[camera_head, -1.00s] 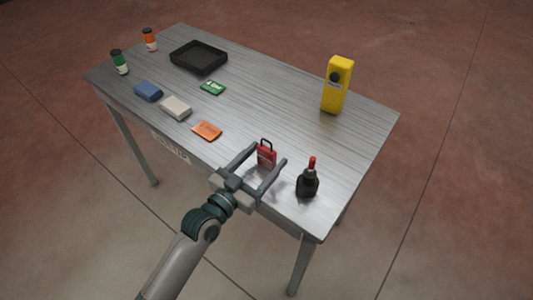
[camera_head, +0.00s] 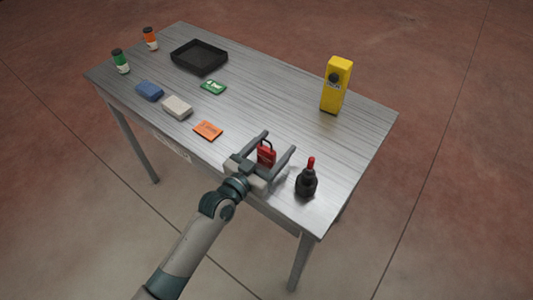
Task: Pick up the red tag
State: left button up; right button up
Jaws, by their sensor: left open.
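The red tag (camera_head: 266,156) has a dark loop on top and stands near the front edge of the metal table (camera_head: 275,95). My left gripper (camera_head: 280,141) is open, with one finger on each side of the tag. The fingers look apart from it, and the palm is close in front of its lower part. My right gripper is not in view.
A black bottle with a red tip (camera_head: 307,180) stands just right of the right finger. An orange packet (camera_head: 208,130) lies to the left. Further off are a yellow device (camera_head: 336,85), a green card (camera_head: 213,87), a grey block (camera_head: 177,106) and a black tray (camera_head: 222,62).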

pick_arm(q)
jog(key=shift+w+d, duration=0.1)
dwell(0.4)
jog(key=c, duration=1.2)
jog(key=shift+r+b, duration=0.4)
jog(key=shift+r, duration=4.6)
